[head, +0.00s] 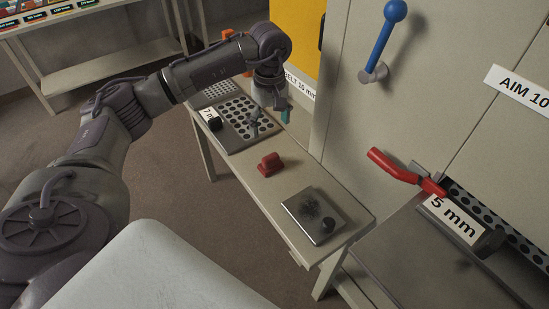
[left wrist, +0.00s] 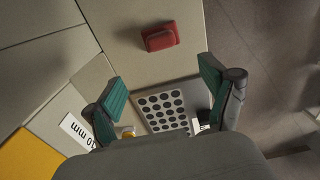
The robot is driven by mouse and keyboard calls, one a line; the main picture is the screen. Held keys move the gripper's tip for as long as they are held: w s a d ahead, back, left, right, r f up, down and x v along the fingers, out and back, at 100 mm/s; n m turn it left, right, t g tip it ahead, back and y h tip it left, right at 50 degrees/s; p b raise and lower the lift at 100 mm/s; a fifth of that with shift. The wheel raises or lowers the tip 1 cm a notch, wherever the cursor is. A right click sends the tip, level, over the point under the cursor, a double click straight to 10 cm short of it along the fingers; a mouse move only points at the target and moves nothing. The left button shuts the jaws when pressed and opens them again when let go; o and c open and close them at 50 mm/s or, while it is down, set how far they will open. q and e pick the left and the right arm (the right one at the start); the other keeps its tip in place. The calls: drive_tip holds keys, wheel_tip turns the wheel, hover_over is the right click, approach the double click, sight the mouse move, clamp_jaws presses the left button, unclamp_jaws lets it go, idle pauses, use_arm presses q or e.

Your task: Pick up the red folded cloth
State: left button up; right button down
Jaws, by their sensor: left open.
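The red folded cloth (head: 270,163) lies on a narrow beige table, near its middle. It also shows in the left wrist view (left wrist: 160,36), ahead of the fingertips and between their lines. My left gripper (head: 270,118) is above the table, over the perforated plate side, farther back than the cloth and apart from it. Its two green-padded fingers are spread wide with nothing between them in the left wrist view (left wrist: 163,90). My right gripper is in neither view.
A perforated plate (head: 238,117) with a black knob lies behind the cloth. A grey plate (head: 307,222) with a dark stain and knob lies in front. A cabinet with a blue lever (head: 386,35) and red handle (head: 392,166) stands right. Bare tabletop surrounds the cloth.

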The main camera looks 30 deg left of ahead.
use_arm(q)
hover_over(271, 156)
wheel_tip(271, 156, down, 6)
drive_tip(key=shift+w+a+f+p, duration=0.1)
drive_tip(key=shift+a+p, duration=0.05)
drive_tip(key=shift+p, duration=0.25)
drive_tip(key=shift+f, duration=0.55)
drive_tip(key=f+p, duration=0.1)
drive_tip(key=f, duration=0.3)
drive_tip(key=shift+s+f+p, duration=0.15)
drive_tip(key=shift+s+p, duration=0.05)
drive_tip(key=shift+p, duration=0.15)
drive_tip(key=shift+f, duration=0.3)
drive_tip(key=c, duration=1.2)
drive_tip(key=shift+c, duration=0.2)
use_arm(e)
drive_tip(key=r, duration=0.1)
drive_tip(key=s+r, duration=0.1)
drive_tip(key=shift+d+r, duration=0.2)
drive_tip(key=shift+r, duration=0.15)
use_arm(q)
drive_tip(key=shift+w+r, duration=0.1)
drive_tip(key=shift+r, duration=0.1)
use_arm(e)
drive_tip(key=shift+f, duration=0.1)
